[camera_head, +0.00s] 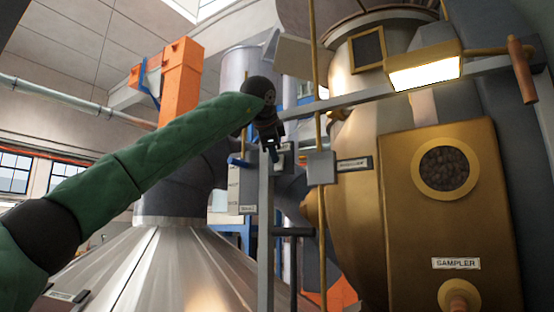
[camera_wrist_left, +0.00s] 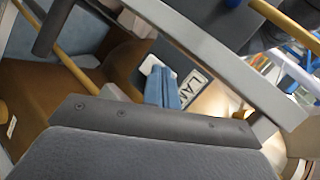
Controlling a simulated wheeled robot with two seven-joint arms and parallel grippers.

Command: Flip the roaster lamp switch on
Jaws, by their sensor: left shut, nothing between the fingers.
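My left gripper (camera_head: 272,152) is at the end of the green-sleeved arm, beside a small grey box on a post. Its blue fingers (camera_wrist_left: 163,88) are shut and empty in the left wrist view. They lie in front of a dark panel (camera_wrist_left: 180,60) and cover part of a white label (camera_wrist_left: 196,84) reading "LAM". I cannot tell whether the fingers touch the panel. In the head view the lamp (camera_head: 425,72) on the brass roaster (camera_head: 360,220) glows bright. My right gripper is out of view.
A grey rail (camera_head: 375,101) and a thin brass pipe (camera_head: 316,230) run close to the gripper. A grey box (camera_head: 321,168) sits just right of it. The brass sampler panel (camera_head: 420,240) stands at the right, a metal cone (camera_head: 190,265) below the arm.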

